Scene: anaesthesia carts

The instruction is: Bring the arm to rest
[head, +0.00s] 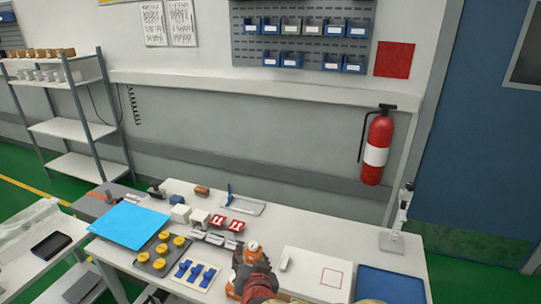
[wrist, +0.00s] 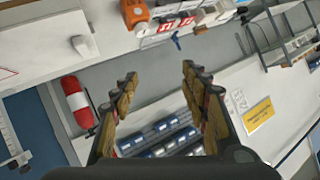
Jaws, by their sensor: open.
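My gripper (wrist: 160,75) is open in the wrist view, its two brown-padded fingers spread wide with nothing between them. The fingers are seen in front of the wall side of the scene, with the table along the top of that view. In the head view, dark and orange shapes crowd the bottom middle, and I cannot clearly make out my fingers there. An orange object (wrist: 133,12) is on the table in the wrist view, apart from my fingers.
The white table holds a blue sheet (head: 130,225), yellow knobs (head: 162,248), blue parts (head: 195,271), red-and-white blocks (head: 227,223) and a blue tray (head: 390,285). A fire extinguisher (head: 376,150) hangs on the wall. Blue bins (head: 291,60) hang above a ledge (head: 250,92). Shelves (head: 75,130) stand left.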

